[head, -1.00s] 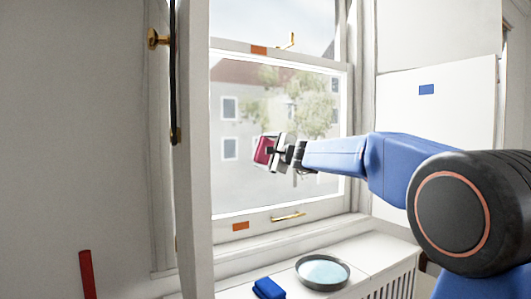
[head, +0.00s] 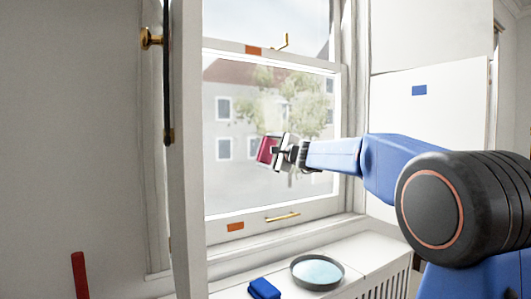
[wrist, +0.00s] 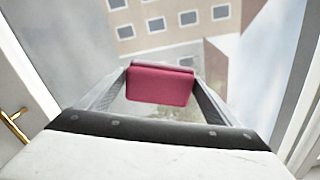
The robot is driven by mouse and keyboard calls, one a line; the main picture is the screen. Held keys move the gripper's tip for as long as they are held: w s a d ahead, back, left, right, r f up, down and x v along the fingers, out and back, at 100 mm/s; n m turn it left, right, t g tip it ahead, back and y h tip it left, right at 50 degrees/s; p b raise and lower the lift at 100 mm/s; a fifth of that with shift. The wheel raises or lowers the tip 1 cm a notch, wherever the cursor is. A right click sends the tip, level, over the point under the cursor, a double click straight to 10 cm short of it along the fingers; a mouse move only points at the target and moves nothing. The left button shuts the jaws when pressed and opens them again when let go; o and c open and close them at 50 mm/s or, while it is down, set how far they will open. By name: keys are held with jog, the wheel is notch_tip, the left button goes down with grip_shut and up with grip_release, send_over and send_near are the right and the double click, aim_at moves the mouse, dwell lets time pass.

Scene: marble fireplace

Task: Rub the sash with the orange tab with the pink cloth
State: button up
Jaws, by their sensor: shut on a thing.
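The pink cloth (head: 268,150) is a folded dark pink pad. My gripper (head: 278,151) is shut on it and holds it in front of the lower window sash (head: 300,208). In the wrist view the cloth (wrist: 160,84) sits between the two fingers, with the glass and a building outside beyond it. Whether the cloth touches the glass I cannot tell. An orange tab (head: 235,226) is on the sash's bottom rail, left of a brass handle (head: 282,217). Another orange tab (head: 253,49) is on the rail above the pane. Parts of the pane look hazy.
A round dark-rimmed dish (head: 317,272) and a blue block-like cloth (head: 264,288) rest on the sill below. A white panel edge (head: 188,160) stands left of the window. A white panel with a blue tab (head: 419,90) is at right.

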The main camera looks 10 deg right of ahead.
jog(key=w+d, duration=0.2)
jog(key=d, duration=0.6)
jog(key=w+d, duration=0.3)
jog(key=d, duration=0.5)
jog(key=shift+w, duration=0.25)
dwell(1.4)
jog(key=shift+a, duration=0.1)
jog(key=shift+s+a, duration=1.05)
jog(key=shift+a, duration=2.2)
jog(key=shift+s+a, duration=1.1)
jog(key=shift+a, duration=2.15)
jog(key=shift+s+a, duration=1.05)
jog(key=shift+a, duration=2.2)
jog(key=shift+a+r, duration=0.1)
jog(key=shift+r, duration=1.45)
